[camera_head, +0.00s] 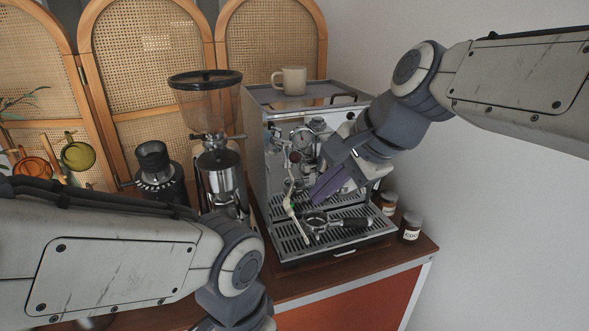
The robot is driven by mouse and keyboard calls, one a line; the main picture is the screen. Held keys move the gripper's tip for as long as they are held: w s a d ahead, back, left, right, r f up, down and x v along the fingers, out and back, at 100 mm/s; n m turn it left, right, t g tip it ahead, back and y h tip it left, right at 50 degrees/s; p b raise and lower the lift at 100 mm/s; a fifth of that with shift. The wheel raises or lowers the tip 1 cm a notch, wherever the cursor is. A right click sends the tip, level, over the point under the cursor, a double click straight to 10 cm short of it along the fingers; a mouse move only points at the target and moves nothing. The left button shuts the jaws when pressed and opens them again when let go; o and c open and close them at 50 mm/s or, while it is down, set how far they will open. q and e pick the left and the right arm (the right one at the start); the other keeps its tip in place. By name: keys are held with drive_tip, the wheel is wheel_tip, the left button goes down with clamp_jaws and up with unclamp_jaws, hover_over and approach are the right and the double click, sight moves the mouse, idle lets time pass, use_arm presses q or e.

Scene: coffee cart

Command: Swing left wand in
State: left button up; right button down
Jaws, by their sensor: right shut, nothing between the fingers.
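The left wand (289,190) is a thin metal tube with a pale sleeve near its lower end. It hangs at the left side of the espresso machine (252,165), over the drip tray (283,232). My right gripper (318,200) is shut and empty in front of the machine. Its dark purplish fingers point down and left, a little to the right of the wand, with a small gap in the picture. The gripper hides part of the machine's front. My left arm crosses the lower left, and its gripper is out of the picture.
A portafilter (316,222) with a dark handle rests on the drip tray. A mug (293,80) stands on top of the machine. A grinder (222,175) stands to its left. Small jars (411,226) stand on the right. A cane screen (150,60) closes the back.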

wheel_tip(320, 180, up, 4)
drive_tip(key=w+d+m, duration=0.2)
drive_tip(key=w, duration=0.1)
use_arm(q)
drive_tip(key=shift+s+d+r+p, duration=0.35)
drive_tip(key=shift+s+r+p, duration=0.25)
drive_tip(key=shift+r, duration=0.2)
use_arm(e)
approach(287, 203)
drive_tip(key=shift+t, duration=0.4)
drive_tip(key=x, duration=0.6)
drive_tip(key=shift+s+a+f, duration=0.1)
drive_tip(key=shift+a+f, duration=0.05)
drive_tip(key=shift+f, duration=0.35)
